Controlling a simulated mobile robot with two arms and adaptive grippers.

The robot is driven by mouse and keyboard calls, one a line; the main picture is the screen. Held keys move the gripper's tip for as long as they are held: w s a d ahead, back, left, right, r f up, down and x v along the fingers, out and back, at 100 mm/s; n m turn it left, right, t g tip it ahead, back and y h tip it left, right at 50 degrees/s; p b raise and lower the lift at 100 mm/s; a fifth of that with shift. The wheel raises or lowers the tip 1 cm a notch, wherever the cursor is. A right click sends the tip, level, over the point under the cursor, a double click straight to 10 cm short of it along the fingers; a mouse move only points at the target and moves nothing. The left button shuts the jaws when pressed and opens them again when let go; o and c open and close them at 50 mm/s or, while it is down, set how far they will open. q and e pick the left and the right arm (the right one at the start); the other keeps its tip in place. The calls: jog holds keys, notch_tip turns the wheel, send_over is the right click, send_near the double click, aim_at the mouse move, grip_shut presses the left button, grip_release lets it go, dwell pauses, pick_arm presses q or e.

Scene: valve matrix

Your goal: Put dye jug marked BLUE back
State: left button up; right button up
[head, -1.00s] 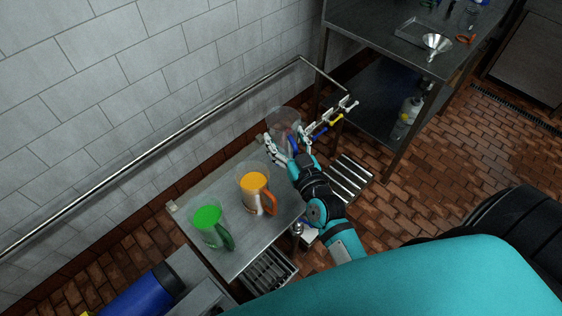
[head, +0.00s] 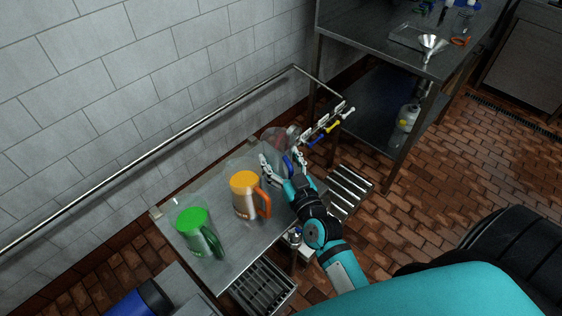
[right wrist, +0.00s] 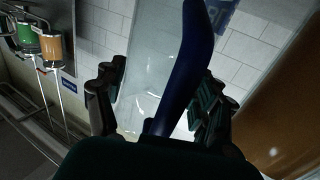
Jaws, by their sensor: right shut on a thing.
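My right gripper (head: 281,167) is shut on the blue handle (right wrist: 188,75) of a clear jug (head: 276,142) at the far right end of the metal table. The jug's see-through body (right wrist: 150,65) looks empty in the right wrist view, with the handle running between my fingers (right wrist: 163,90). I cannot tell whether its base touches the table. No marking on it is readable. A jug with orange contents and handle (head: 243,200) and a jug with green contents and handle (head: 196,232) stand upright on the table, left of the gripper. My left gripper is not in view.
The metal table (head: 245,250) has bare room around the two standing jugs. A row of valves with coloured levers (head: 328,128) is just right of the gripper. A slatted rack (head: 348,190) and a tall shelf bench (head: 375,50) stand to the right. A rail (head: 180,143) runs along the tiled wall.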

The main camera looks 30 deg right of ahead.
jog(key=o, duration=1.6)
jog(key=shift+f, duration=0.1)
jog(key=shift+o, duration=0.2)
jog(key=shift+r, duration=0.2)
jog(key=s+b, duration=0.1)
jog(key=s, duration=0.6)
jog(key=s+b, duration=0.1)
jog(key=s, duration=0.2)
jog(key=shift+s+a+f+b, duration=0.15)
jog(key=shift+s+a+b, duration=0.2)
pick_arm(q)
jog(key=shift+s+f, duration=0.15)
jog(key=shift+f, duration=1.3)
pick_arm(e)
jog(key=shift+s, duration=0.7)
